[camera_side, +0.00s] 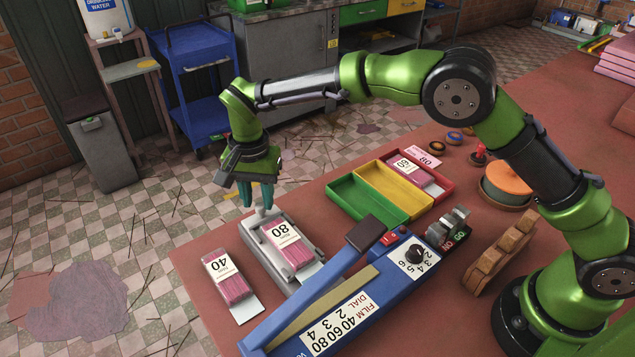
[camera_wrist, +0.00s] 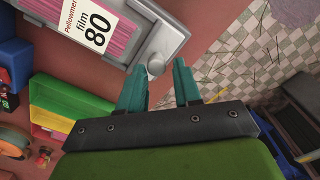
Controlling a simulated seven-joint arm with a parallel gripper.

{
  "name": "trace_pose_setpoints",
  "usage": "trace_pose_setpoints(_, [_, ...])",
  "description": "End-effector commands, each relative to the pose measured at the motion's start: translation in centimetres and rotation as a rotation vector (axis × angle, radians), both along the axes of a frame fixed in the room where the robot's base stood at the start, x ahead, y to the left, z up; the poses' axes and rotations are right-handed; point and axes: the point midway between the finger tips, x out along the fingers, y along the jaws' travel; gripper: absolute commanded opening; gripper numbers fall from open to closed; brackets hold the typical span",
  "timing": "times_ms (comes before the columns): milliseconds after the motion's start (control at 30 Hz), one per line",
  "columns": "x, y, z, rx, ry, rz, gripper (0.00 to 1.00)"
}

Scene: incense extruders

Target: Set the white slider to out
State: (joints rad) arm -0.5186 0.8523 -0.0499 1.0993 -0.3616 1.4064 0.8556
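A pale grey-white tray with a round knob, apparently the white slider (camera_side: 258,232), lies on the red table and bears a pink pack labelled 80 (camera_side: 289,246). In the wrist view the slider (camera_wrist: 166,38) is at the top, its knob (camera_wrist: 155,66) at the near end. My gripper (camera_side: 257,200) points down over that knob. In the wrist view my gripper (camera_wrist: 156,82) is open, its two teal fingers apart with the knob between and slightly beyond their tips. I see gaps beside the knob; contact is not clear. The slider's far end is partly hidden by the blue machine's arm.
A pack labelled 40 (camera_side: 228,278) lies left of the slider. A blue machine with a raised bar (camera_side: 330,285) stands right of it. Green, yellow and red bins (camera_side: 345,197) are behind. The table's edge and open floor (camera_side: 165,235) lie on the knob's side.

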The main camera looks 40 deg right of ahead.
Motion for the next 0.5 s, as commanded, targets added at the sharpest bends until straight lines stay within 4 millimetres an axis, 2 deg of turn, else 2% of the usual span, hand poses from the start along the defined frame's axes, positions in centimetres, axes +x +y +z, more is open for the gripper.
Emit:
trace_pose_setpoints(167, [0.1, 0.0, 3.3, 0.002, -0.006, 0.0, 0.33])
trace_pose_setpoints(500, [0.1, 0.0, 11.6, 0.003, -0.008, 0.001, 0.33])
